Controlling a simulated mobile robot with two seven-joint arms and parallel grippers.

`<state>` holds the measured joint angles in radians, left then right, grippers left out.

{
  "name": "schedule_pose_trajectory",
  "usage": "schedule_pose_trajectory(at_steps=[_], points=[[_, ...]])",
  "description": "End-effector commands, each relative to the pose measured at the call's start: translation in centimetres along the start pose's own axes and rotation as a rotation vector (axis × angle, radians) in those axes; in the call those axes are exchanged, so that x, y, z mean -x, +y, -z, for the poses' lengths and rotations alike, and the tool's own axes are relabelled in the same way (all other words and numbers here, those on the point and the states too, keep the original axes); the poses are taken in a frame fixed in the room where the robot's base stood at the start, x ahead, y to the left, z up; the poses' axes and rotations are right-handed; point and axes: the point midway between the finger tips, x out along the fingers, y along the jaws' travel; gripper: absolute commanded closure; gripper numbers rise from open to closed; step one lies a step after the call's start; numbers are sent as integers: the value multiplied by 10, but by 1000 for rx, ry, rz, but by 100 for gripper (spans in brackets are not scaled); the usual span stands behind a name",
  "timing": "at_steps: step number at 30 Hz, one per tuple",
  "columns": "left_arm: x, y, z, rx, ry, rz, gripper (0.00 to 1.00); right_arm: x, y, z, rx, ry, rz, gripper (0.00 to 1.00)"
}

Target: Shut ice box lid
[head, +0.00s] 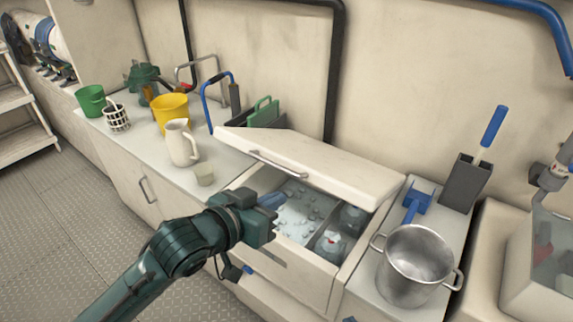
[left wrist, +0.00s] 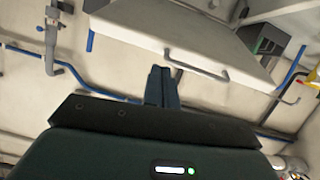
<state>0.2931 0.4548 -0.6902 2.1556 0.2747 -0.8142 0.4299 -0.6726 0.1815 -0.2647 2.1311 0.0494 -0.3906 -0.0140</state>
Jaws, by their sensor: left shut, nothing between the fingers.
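The ice box (head: 262,258) is built into the counter and holds ice and a few bottles. Its white lid (head: 315,164) is partly raised, hinged along the back, and has a grey bar handle (head: 277,164) near its front edge. In the left wrist view the lid (left wrist: 185,35) is seen from below, with its handle (left wrist: 196,65). My left gripper (head: 272,201) is shut and empty, over the left part of the opening and below the lid. Its closed fingers (left wrist: 161,86) point up toward the lid in the left wrist view. I cannot tell whether they touch it. My right gripper is not in view.
The floor at left is clear.

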Motion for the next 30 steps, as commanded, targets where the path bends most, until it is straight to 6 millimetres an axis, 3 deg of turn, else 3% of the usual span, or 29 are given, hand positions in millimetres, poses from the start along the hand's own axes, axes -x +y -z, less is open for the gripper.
schedule_pose_trajectory(at_steps=[1,3,9,17,30], points=[[-1,-2,21,-34,2,2,100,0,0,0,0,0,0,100],[-1,-5,40,-59,-9,8,100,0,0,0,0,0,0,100],[2,-12,72,-98,-33,40,100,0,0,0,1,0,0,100],[-9,-14,78,-102,-40,50,100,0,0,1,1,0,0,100],[-95,-18,76,-104,-38,51,100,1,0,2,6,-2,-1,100]])
